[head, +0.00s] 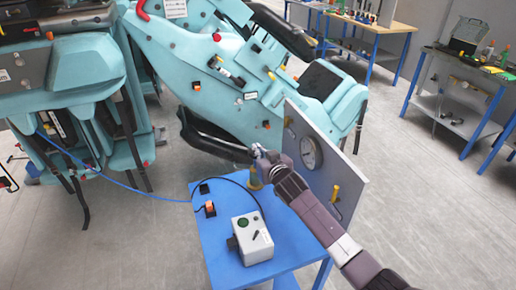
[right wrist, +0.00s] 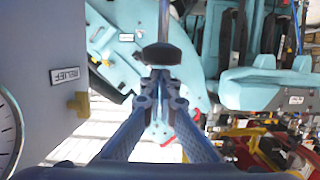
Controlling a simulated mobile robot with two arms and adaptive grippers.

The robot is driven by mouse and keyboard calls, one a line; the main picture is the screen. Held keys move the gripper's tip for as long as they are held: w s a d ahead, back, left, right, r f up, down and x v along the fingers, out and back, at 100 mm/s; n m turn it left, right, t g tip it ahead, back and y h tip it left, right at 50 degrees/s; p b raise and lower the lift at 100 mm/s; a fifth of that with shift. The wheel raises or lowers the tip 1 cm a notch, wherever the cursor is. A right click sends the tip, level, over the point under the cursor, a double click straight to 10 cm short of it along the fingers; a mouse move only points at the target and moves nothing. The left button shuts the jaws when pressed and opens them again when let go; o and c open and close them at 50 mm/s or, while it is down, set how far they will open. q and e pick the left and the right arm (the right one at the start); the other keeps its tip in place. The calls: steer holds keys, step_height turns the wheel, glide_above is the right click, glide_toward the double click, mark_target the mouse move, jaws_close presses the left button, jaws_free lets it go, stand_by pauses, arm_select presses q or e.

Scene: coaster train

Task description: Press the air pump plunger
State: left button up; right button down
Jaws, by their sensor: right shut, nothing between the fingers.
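The air pump stands on the blue table (head: 218,258) against the gauge panel. Only a yellowish part of the pump (head: 254,182) shows below my right gripper (head: 260,153), which hides its top in the head view. In the right wrist view, a black cross handle on a thin rod, which looks like the plunger (right wrist: 162,54), lies just past the fingertips. My right gripper (right wrist: 160,78) is shut and empty, its tips lined up with the handle. I cannot tell whether they touch. My left gripper is not in view.
A grey panel (head: 342,172) with a round gauge (head: 310,153) stands close beside my right arm. A "RELIEF" label (right wrist: 69,75) and yellow valve (right wrist: 79,104) are on it. A grey control box (head: 252,238) and cables lie on the table. Teal coaster cars (head: 185,50) stand behind.

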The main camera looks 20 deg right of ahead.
steer(key=shift+f, duration=0.2)
step_height(320, 180, down, 6)
steer(key=b, duration=0.4)
steer(key=shift+s, duration=0.1)
step_height(320, 180, up, 4)
steer(key=p, duration=0.3)
steer(key=shift+r+p, duration=0.2)
steer(key=shift+p, duration=0.15)
steer(key=b+v, duration=0.2)
steer(key=v, duration=0.7)
steer(key=shift+s+r+b, duration=0.3)
steer(key=shift+s+b, duration=0.05)
steer(key=shift+d, duration=0.1)
stand_by(1.3)
